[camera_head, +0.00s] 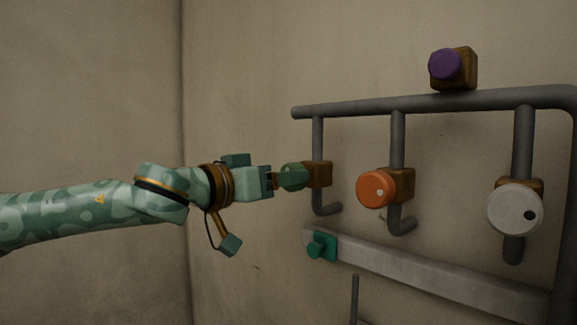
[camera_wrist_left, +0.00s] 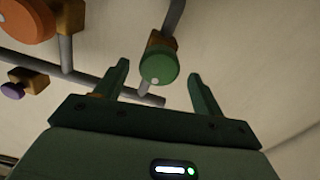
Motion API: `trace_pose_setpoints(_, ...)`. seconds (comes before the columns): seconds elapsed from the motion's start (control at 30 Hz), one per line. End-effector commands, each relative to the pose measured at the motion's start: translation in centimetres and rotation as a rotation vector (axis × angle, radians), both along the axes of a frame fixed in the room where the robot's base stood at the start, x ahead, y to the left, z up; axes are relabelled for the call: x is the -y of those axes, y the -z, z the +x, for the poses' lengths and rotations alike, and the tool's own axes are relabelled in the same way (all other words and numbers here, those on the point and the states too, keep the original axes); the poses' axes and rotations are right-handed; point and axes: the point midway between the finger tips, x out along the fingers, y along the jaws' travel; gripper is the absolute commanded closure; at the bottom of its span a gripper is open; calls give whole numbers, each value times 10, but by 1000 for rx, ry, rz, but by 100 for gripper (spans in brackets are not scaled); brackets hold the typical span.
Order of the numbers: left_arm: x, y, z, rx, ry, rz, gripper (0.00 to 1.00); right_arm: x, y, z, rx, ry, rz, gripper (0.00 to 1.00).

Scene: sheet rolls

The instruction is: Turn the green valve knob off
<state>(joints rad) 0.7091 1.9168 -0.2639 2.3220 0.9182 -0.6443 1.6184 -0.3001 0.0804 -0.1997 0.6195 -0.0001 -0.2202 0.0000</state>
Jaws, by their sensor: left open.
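The green valve knob (camera_head: 293,175) sits on a brown block on the leftmost vertical pipe. It also shows in the left wrist view (camera_wrist_left: 160,65) as a round green disc with a pale dot near its lower edge. My left gripper (camera_head: 277,181) is at the knob from the left, partly overlapping it in the head view. In the wrist view its two open fingers (camera_wrist_left: 159,73) stand on either side of the knob, with gaps visible on both sides. I cannot tell how far the fingertips are from it in depth. My right gripper is not in view.
An orange knob (camera_head: 376,189) and a white knob (camera_head: 514,209) sit on pipes to the right. A purple knob (camera_head: 445,64) is on the top pipe (camera_head: 430,103). Below are a grey rail (camera_head: 430,273) and a teal fitting (camera_head: 321,246). The wall left of the pipes is bare.

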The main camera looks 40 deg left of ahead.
Motion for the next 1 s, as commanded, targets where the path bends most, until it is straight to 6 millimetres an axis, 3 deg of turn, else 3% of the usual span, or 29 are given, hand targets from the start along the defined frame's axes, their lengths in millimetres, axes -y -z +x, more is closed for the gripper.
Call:
trace_pose_setpoints(0.03, 2, -4, 8, -5, 5, -4, 31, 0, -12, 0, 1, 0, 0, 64)
trace_pose_setpoints(0.2, 3, -3, 24, -3, 3, -1, 31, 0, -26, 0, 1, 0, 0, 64)
trace_pose_setpoints(0.57, 3, 1, 28, -1, 0, 2, 31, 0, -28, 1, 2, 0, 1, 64)
trace_pose_setpoints(0.6, 2, 0, 28, -1, 0, 2, 34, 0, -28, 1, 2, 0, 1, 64)
trace_pose_setpoints(0.77, 3, 0, 28, -1, 0, 2, 76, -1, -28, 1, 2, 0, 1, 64)
trace_pose_setpoints(1.0, 3, 0, 28, 0, 0, 12, 76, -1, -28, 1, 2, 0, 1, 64)
